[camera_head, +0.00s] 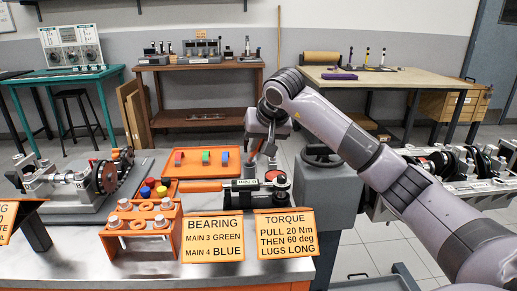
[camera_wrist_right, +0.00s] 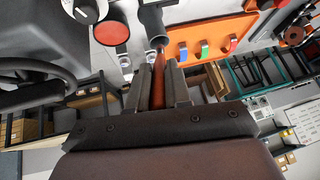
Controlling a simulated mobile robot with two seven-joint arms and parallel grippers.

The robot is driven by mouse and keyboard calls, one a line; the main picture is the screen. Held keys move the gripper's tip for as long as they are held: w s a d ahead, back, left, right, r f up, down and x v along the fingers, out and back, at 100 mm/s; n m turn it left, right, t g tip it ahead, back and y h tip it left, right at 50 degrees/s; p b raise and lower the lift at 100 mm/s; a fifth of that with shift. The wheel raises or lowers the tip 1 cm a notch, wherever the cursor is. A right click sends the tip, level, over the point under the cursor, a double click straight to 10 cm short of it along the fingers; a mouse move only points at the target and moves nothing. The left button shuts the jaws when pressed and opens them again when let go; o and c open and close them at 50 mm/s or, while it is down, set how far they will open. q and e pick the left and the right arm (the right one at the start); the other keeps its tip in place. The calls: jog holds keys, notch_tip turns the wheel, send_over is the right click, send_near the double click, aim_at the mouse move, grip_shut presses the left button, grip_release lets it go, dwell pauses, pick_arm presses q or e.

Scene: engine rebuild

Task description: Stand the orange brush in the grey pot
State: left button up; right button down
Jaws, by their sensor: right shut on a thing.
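The orange brush (camera_wrist_right: 158,82) is held between the two fingers of my right gripper (camera_wrist_right: 160,88) in the right wrist view. Only a reddish-orange length of it shows, and the gripper covers the rest. In the head view my right gripper (camera_head: 261,150) points down over the bench, between the orange tray and the red round top. A dark grey cylindrical thing (camera_wrist_right: 151,18), seemingly the grey pot, lies in line with the brush beyond the fingertips. I cannot tell whether the brush end is inside it. My left gripper is not in view.
An orange tray (camera_head: 180,168) with coloured blocks sits left of the gripper. A torque wrench (camera_head: 204,186) lies in front, behind two orange signs (camera_head: 213,237). A red round top (camera_head: 276,177) is close on the right. A grey machine with a handwheel (camera_head: 323,157) stands further right.

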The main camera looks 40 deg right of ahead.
jog(key=shift+f, duration=0.45)
jog(key=shift+f, duration=0.1)
jog(key=shift+f, duration=0.4)
jog(key=c, duration=1.1)
grip_release()
jog(key=shift+o, duration=0.2)
